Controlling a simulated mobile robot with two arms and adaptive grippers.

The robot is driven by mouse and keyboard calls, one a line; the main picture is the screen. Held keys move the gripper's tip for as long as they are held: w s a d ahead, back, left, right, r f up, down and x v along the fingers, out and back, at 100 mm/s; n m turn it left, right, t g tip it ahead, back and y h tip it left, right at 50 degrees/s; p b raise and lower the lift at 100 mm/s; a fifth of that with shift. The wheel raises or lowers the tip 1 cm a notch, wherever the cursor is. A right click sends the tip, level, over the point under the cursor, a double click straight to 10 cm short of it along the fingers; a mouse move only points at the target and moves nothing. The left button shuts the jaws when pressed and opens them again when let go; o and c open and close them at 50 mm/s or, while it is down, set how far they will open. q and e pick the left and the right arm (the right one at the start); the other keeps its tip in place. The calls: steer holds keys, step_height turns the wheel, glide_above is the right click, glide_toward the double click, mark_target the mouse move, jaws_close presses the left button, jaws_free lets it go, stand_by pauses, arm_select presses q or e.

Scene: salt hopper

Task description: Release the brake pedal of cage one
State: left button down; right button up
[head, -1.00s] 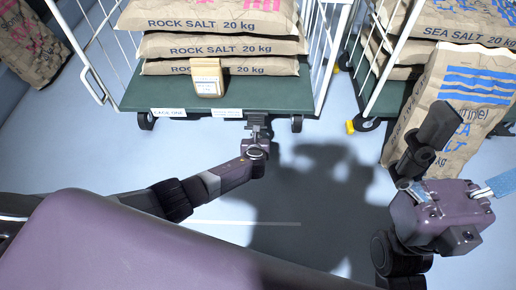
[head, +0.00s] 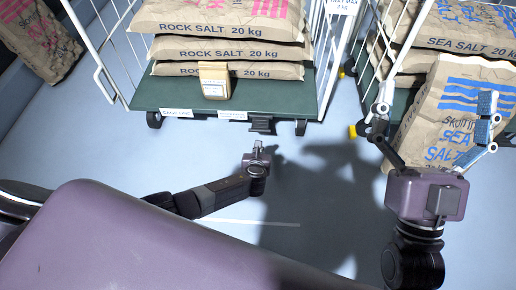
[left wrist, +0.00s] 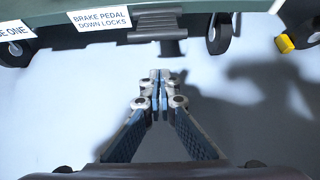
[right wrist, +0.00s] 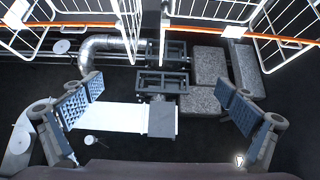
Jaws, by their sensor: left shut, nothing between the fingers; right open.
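Cage one's green deck (head: 180,106) carries a "CAGE ONE" label (head: 177,112) on its front edge. The dark brake pedal (head: 262,124) sticks out under that edge, right of a second white label (head: 232,114). In the left wrist view this label (left wrist: 101,19) reads "BRAKE PEDAL DOWN LOCKS", and the pedal (left wrist: 170,45) shows beyond my fingertips. My left gripper (head: 258,146) is shut and empty, a short gap in front of the pedal; its fingers also show in the left wrist view (left wrist: 160,78). My right gripper (head: 436,112) is open and empty, off to the right.
Rock salt sacks (head: 225,49) and a small tan block (head: 214,82) rest on cage one. A second cage stands to the right, with a sea salt sack (head: 450,115) before it near my right gripper. A yellow wheel chock (left wrist: 285,44) lies between the cages. Floor before cage one is clear.

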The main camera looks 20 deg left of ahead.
arm_select(q)
steer(key=shift+r+p+v, duration=0.25)
steer(key=shift+p+v, duration=0.8)
steer(key=shift+v, duration=0.7)
arm_select(e)
steer(key=w+f+g+h, duration=0.1)
steer(key=w+f+g, duration=0.1)
steer(key=f, duration=0.4)
steer(key=w+f+g+h, duration=0.1)
steer(key=w+f+g, duration=0.2)
steer(key=f+g, duration=0.1)
steer(key=shift+f+g, duration=0.4)
steer(key=shift+f, duration=0.5)
arm_select(q)
steer(key=shift+w, duration=0.15)
